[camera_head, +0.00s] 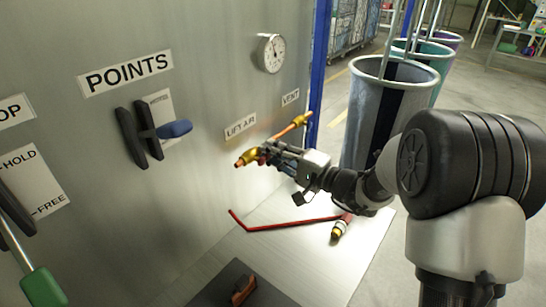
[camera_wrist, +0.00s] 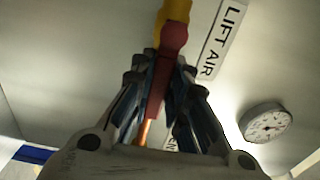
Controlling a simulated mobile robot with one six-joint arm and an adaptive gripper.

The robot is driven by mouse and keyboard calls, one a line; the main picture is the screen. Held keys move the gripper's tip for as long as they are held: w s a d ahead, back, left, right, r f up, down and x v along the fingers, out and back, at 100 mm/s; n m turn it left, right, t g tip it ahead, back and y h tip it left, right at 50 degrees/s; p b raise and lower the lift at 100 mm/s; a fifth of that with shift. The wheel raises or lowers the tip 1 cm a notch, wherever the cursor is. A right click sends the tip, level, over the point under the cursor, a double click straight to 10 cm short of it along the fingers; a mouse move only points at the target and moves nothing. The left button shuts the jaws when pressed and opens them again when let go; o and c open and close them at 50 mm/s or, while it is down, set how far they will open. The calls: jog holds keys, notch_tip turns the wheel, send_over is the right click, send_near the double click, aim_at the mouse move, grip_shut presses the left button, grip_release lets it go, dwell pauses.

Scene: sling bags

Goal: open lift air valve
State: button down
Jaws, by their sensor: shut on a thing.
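The lift air valve (camera_head: 246,157) has a yellow brass body on the grey panel, below the LIFT AIR label (camera_head: 240,127). Its yellow end also shows at the top of the wrist view (camera_wrist: 179,10). Its red lever (camera_wrist: 165,80) runs down from the yellow body between my fingers. My gripper (camera_head: 270,154) reaches in from the right and is shut on this red lever. In the wrist view my gripper's fingers (camera_wrist: 160,75) lie on both sides of the lever. In the head view the fingers hide most of the lever.
A copper-coloured pipe with a yellow fitting (camera_head: 299,119) is close behind my gripper, near the VENT label (camera_head: 291,97). A gauge (camera_head: 271,53) is above. A red hose (camera_head: 280,226) lies below on a metal plate. Tall bins (camera_head: 362,120) stand at right.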

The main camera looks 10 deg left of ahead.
jog(key=shift+w+d+r, duration=0.1)
jog(key=shift+w+r, duration=0.1)
jog(key=shift+r, duration=0.1)
jog(key=c, duration=2)
grip_release()
jog(key=shift+o, duration=1.4)
jog(key=shift+w+f, duration=0.15)
jog(key=shift+o, duration=1)
jog(key=shift+f, duration=0.1)
jog(key=v, duration=1.2)
jog(key=shift+s, duration=0.2)
